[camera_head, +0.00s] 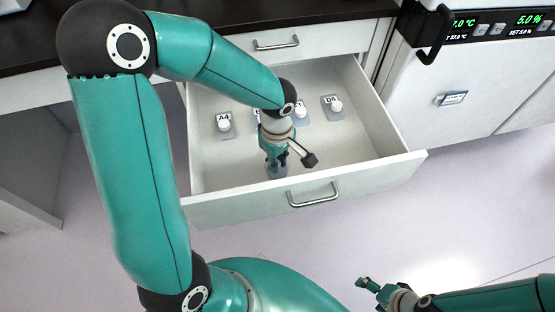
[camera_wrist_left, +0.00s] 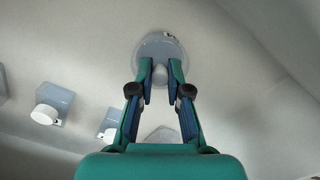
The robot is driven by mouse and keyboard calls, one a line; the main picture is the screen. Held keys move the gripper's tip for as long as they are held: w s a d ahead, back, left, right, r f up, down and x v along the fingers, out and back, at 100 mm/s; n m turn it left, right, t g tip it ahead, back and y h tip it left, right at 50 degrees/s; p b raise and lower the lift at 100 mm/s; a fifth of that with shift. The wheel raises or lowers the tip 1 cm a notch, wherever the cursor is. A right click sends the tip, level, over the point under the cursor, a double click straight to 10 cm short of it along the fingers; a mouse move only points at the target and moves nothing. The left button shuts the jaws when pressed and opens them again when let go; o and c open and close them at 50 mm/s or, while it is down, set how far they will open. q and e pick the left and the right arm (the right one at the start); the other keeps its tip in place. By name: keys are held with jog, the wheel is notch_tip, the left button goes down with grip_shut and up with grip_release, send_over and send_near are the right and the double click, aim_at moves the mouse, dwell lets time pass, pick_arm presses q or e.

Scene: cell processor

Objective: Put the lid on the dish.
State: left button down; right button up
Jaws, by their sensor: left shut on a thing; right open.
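My left gripper (camera_head: 276,160) reaches down into the open drawer near its front wall. In the left wrist view its fingers (camera_wrist_left: 160,80) are shut on the small knob of a round, grey, see-through lid (camera_wrist_left: 150,46). A small pale and dark mark shows by the rim of the lid. I cannot tell the dish apart from the lid, or whether the lid rests on it; the gripper hides most of this spot in the head view. My right gripper (camera_head: 372,292) is open and empty at the bottom right, outside the drawer.
The open white drawer (camera_head: 350,190) holds several labelled grey containers with white caps, including A4 (camera_head: 224,125) and D5 (camera_head: 333,107). They stand behind my left gripper. A dark worktop (camera_head: 200,12) is at the back, and a white incubator (camera_head: 450,70) stands right.

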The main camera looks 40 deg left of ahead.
pick_arm(q)
jog(key=shift+f+b, duration=0.6)
jog(key=c, duration=1.1)
grip_release()
jog(key=shift+o, duration=0.2)
jog(key=shift+r, duration=0.1)
notch_tip(320, 180, up, 12)
